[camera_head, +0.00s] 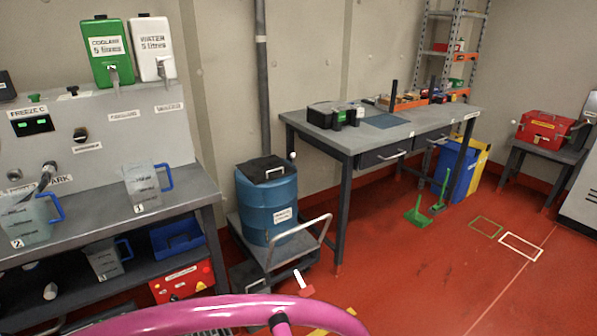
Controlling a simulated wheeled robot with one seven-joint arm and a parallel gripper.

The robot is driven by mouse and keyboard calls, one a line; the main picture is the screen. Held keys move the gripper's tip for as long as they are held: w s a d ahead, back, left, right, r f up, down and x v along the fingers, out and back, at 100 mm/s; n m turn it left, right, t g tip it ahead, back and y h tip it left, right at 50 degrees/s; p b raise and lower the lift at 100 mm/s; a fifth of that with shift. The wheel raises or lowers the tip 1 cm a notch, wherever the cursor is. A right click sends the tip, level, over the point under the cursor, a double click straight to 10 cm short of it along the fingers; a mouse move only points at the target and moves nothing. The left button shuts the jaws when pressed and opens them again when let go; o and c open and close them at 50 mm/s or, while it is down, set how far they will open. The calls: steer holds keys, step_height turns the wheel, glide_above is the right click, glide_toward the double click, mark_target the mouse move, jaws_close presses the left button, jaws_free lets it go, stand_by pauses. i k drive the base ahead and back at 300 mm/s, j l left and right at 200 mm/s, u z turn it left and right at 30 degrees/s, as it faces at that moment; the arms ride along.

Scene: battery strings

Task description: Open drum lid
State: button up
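The blue drum (262,208) stands upright on a small cart near the middle of the view, with a white label on its front. Its black lid (264,168) lies on the top of the drum and has a dark handle on it. The lid looks closed; I cannot make out a latch or hinge. My gripper is not in view.
The cart (293,245) has a pale push handle at its right. A grey counter (95,225) with jugs stands at left, below a green coolant container (105,62) and a white water container (152,42). A workbench (436,118) stands right of the drum. Red floor is clear at front right.

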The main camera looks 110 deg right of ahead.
mark_target(266, 169)
steer(key=z, duration=3.6)
steer(key=i+l+u, duration=0.4)
steer(key=l, duration=0.2)
steer(key=i+l+u, duration=0.1)
steer(key=l+u, duration=0.15)
steer(key=i+l+u, duration=0.2)
steer(key=l, duration=0.2)
steer(key=l+u, duration=0.2)
steer(key=l, duration=0.15)
